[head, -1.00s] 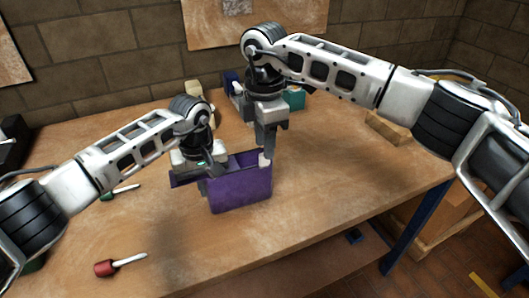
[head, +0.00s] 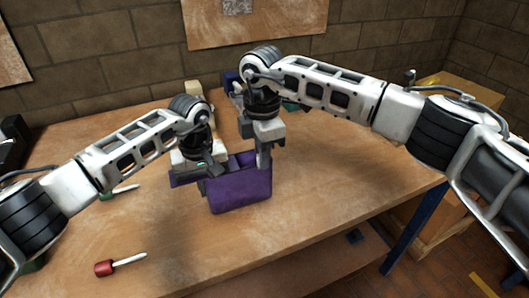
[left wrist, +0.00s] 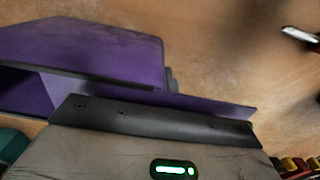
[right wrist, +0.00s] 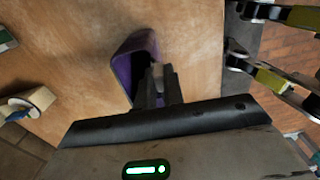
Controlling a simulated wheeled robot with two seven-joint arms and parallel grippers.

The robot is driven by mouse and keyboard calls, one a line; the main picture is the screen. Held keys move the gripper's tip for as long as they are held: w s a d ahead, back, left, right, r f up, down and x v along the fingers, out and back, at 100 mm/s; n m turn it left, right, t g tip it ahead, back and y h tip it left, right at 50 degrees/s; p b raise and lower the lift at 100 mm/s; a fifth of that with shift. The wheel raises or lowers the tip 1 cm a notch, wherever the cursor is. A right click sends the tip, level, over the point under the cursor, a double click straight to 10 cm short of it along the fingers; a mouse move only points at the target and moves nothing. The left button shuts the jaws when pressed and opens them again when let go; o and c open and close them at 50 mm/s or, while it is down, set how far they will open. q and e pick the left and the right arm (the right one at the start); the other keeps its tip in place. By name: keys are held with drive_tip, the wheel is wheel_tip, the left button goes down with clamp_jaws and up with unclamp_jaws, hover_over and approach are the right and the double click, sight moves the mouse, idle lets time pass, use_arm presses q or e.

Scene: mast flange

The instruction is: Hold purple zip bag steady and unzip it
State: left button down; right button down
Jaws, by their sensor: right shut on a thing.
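The purple zip bag (head: 242,192) stands upright on the wooden table, and its top shows a dark gap. It also shows in the left wrist view (left wrist: 85,48) and the right wrist view (right wrist: 124,78). My left gripper (head: 203,178) is at the bag's left end, with a purple strip sticking out to its left. Its fingertips are hidden, so I cannot tell whether it grips. My right gripper (head: 263,163) points down at the bag's top right corner. In the right wrist view its jaws (right wrist: 157,80) are shut on the bag there; a zip pull is not distinguishable.
A red-handled screwdriver (head: 106,268) lies at the front left, and another tool (head: 122,190) lies behind it. Several small objects stand at the back behind my grippers. The table (head: 330,190) right of the bag is clear.

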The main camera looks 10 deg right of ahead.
drive_tip(key=a, duration=0.1)
drive_tip(key=s+a, duration=0.1)
drive_tip(key=a, duration=0.1)
drive_tip(key=shift+a, duration=0.25)
drive_tip(key=c, duration=1.5)
unclamp_jaws()
drive_tip(key=shift+w, duration=0.1)
drive_tip(key=shift+d, duration=0.1)
wheel_tip(320, 180, up, 12)
drive_tip(key=shift+r, duration=0.1)
